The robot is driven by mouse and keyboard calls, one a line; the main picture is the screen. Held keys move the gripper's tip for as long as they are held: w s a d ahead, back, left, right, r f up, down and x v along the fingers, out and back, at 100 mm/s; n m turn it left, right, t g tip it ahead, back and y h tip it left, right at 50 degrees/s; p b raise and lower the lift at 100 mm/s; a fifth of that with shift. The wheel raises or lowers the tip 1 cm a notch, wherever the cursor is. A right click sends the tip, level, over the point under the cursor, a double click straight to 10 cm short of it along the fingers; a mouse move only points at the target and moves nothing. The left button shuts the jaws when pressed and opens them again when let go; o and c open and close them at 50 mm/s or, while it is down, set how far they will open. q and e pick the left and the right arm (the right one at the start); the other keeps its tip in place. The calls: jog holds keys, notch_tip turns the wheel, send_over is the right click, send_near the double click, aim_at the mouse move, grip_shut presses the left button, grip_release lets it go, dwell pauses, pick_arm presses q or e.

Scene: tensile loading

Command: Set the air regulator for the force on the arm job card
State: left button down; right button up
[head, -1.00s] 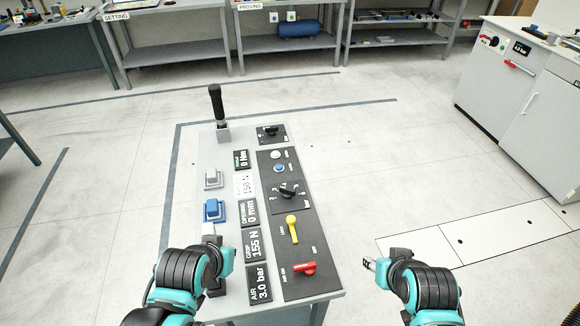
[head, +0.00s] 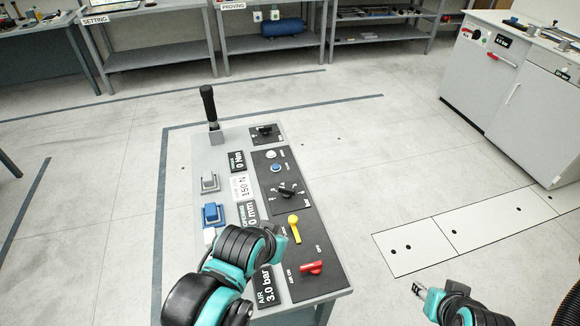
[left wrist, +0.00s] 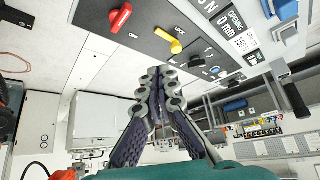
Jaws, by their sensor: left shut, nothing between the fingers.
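The console (head: 190,255) has a black dial knob (head: 286,190) with scale marks; its label is too small to read. It also shows in the left wrist view (left wrist: 195,61). The white card (head: 242,187) reads 150 N. The air display (head: 266,288) reads 3.0 bar. My arm hides the grip display. My left gripper (left wrist: 160,76) is shut and empty, pointing at the panel; it seems apart from the knob. In the head view its hand is over the console near the yellow lever (head: 294,228). My right gripper (head: 418,290) is right of the console, too small to judge.
A red lever (head: 311,267) lies near the panel's front end. A white and a blue button, another black knob (head: 264,132) and a tall black handle (head: 208,104) stand farther back. A grey cabinet (head: 480,95) is at the right. The floor between is clear.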

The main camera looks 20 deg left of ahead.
pick_arm(q)
jog(key=w+a+r+m, duration=0.25)
jog(key=w+r, duration=0.25)
jog(key=w, duration=0.5)
jog(key=m+t+h+p, duration=0.2)
jog(key=m+h, duration=0.1)
jog(key=m, duration=0.7)
send_over(275, 167)
notch_tip(275, 167, down, 13)
jog(key=shift+s+a+f, duration=0.1)
jog(key=shift+f, duration=0.1)
jog(key=shift+f, duration=0.1)
notch_tip(275, 167, down, 9)
jog(key=b, duration=0.5)
jog(key=shift+r, duration=0.2)
